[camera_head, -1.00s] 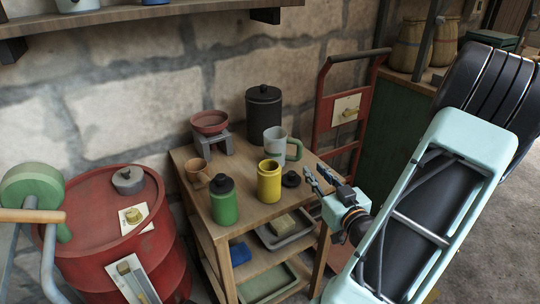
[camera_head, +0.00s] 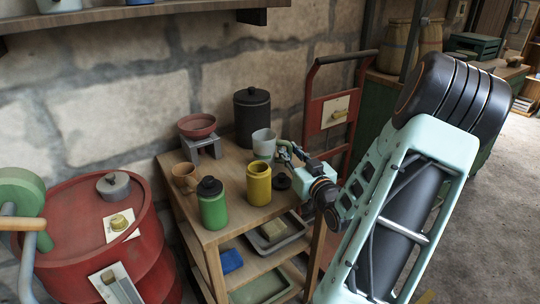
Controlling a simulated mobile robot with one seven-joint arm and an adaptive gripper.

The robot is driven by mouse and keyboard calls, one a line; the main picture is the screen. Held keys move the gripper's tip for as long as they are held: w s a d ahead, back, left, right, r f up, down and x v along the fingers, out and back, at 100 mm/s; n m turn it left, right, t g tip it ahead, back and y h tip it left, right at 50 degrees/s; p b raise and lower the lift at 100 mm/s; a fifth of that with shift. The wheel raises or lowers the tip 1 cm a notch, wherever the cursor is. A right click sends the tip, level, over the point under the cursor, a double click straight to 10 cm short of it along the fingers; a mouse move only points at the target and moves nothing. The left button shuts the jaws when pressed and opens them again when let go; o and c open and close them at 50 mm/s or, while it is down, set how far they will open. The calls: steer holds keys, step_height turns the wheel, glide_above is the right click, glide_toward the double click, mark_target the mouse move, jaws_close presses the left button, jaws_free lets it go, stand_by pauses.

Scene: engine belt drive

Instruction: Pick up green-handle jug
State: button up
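The green-handle jug (camera_head: 263,143) is pale grey and stands upright on the wooden cart's top, toward its back right. Its green handle (camera_head: 286,144) points right, toward my gripper (camera_head: 287,152). My gripper reaches in from the right, with its fingers at the handle and overlapping it in the picture. The fingers are small and partly mixed with the handle, so I cannot tell whether they are closed on it.
A yellow jar (camera_head: 259,186) stands just in front of the jug, with a black lid (camera_head: 282,181) beside it. A green bottle (camera_head: 212,205), a clay mug (camera_head: 184,178), a red bowl (camera_head: 197,126) on a stand and a black canister (camera_head: 252,117) share the cart top (camera_head: 232,166).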

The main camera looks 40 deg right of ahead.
steer(key=shift+w, duration=0.1)
steer(key=shift+c, duration=0.4)
jaws_close()
steer(key=shift+r, duration=0.15)
